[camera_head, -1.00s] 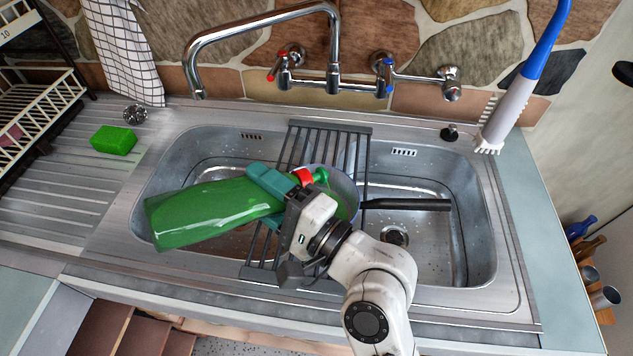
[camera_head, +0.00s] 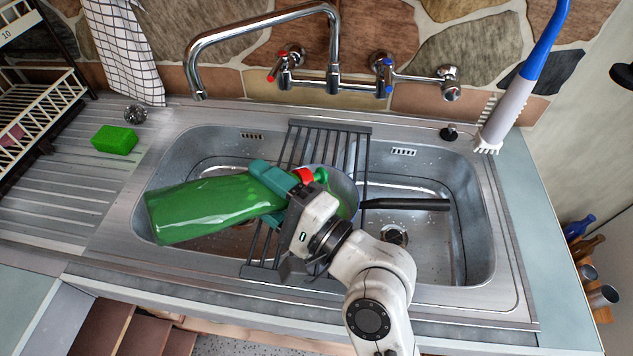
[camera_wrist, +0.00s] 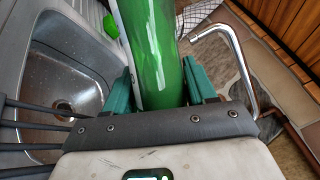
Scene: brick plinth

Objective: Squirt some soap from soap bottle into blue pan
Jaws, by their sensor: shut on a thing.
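The green soap bottle (camera_head: 205,210) is tilted nearly on its side above the sink, its base to the left and its red-collared neck to the right. My gripper (camera_head: 275,190) is shut on it near the neck. The wrist view shows the bottle (camera_wrist: 152,55) between the teal fingers (camera_wrist: 160,92). The blue pan (camera_head: 345,183) sits on the rack over the sink, under the bottle's neck, with its black handle (camera_head: 410,204) pointing right. My gripper and the bottle hide much of the pan. Something green shows inside it; I cannot tell whether it is soap.
The dark rack (camera_head: 350,150) spans the double sink (camera_head: 470,230). A chrome faucet (camera_head: 333,50) stands behind. A green sponge (camera_head: 115,139) and a metal scrubber (camera_head: 135,114) lie on the left drainboard. A blue-and-white brush (camera_head: 515,90) stands at the right back.

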